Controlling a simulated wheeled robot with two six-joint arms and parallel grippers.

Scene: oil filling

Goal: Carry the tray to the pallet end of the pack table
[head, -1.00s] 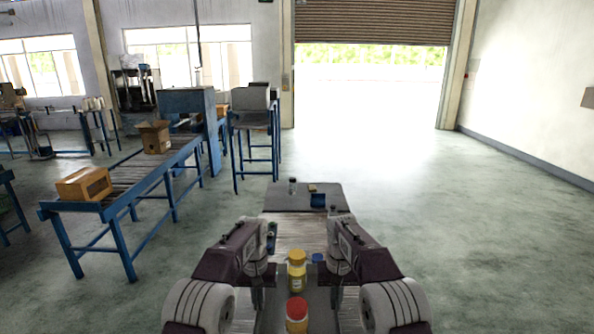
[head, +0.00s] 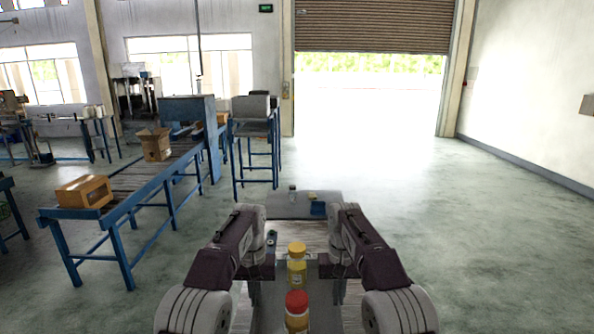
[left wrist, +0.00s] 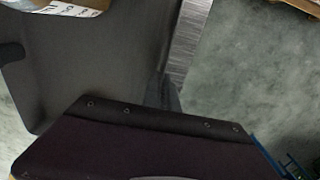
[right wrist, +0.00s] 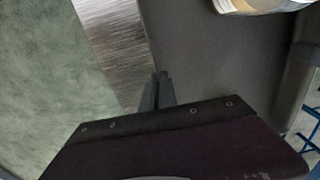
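The dark grey tray (head: 319,292) sits between my two arms in the head view. A yellow-capped bottle (head: 296,272) and a red-capped jar (head: 297,302) stand on it. My left gripper (left wrist: 166,88) is shut on one side edge of the tray, which also shows in the left wrist view (left wrist: 95,65). My right gripper (right wrist: 159,88) is shut on the opposite edge, with the tray also in the right wrist view (right wrist: 205,65). The pack table (head: 306,234), with a metallic top, lies below and beyond the tray. My arms hide much of the tray's edges.
The table's far end has a grey plate (head: 275,207) with a small bottle (head: 292,195) and a blue item (head: 318,208). A roller conveyor (head: 150,172) with cardboard boxes (head: 84,191) stands to the left. The floor to the right (head: 470,220) is clear.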

